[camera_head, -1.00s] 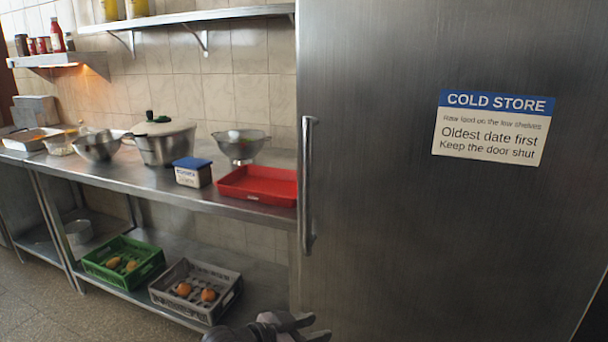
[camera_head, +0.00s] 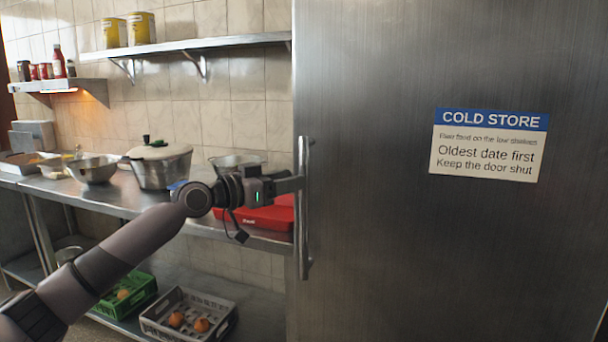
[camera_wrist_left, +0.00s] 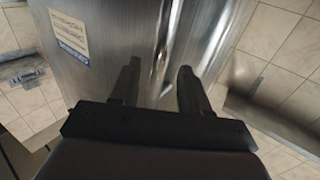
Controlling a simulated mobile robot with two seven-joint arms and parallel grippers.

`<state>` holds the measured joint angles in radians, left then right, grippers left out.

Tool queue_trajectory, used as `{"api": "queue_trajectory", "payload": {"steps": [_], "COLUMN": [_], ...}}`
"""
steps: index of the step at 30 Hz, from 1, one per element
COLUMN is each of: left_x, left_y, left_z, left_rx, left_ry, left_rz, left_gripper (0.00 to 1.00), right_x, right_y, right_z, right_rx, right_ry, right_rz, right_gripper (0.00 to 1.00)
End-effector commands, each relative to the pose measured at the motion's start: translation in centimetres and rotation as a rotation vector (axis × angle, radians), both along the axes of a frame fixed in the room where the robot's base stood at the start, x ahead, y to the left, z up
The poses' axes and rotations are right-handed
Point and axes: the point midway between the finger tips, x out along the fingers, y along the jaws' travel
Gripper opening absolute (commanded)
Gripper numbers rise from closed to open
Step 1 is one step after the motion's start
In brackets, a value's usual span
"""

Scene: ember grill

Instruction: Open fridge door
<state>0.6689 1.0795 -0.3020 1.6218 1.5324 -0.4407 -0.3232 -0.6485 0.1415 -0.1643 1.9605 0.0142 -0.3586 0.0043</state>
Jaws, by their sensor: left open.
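The fridge door (camera_head: 390,240) is a tall brushed-steel panel with a "COLD STORE" sign; it looks shut. Its vertical bar handle (camera_head: 304,215) runs along the door's left edge. My left gripper (camera_head: 296,184) is level with the handle's upper middle, its fingertips close to the bar. In the left wrist view the open fingers (camera_wrist_left: 157,80) point at the steel door (camera_wrist_left: 110,45), with the shiny handle (camera_wrist_left: 163,50) running between and beyond them. I cannot tell whether they touch it. My right gripper is in neither view.
A steel counter (camera_head: 120,200) left of the fridge bears a large pot (camera_head: 160,168), bowls and a red tray (camera_head: 262,220) behind my left arm. Crates (camera_head: 185,318) with orange food stand on the lower shelf. A wall shelf (camera_head: 190,44) holds yellow tins.

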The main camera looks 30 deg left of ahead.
Motion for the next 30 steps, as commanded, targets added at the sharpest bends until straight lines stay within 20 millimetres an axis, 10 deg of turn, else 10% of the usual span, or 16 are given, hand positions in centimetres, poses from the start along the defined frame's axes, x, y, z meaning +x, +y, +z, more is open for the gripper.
{"api": "queue_trajectory", "payload": {"steps": [21,26,30], "left_x": [4.4,4.3,4.3], "left_y": [-1.6,-1.6,-1.6], "left_z": [-0.1,-0.1,-0.1], "left_rx": [0.0,0.0,0.0], "left_ry": [0.0,0.0,0.0], "left_rz": [0.0,0.0,0.0], "left_gripper": [0.46,0.0,0.0], "right_x": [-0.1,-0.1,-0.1], "right_y": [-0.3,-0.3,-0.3], "right_z": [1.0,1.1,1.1], "right_rx": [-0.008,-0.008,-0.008], "right_ry": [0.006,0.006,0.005], "right_rz": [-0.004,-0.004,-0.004], "right_gripper": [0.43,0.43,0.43]}}
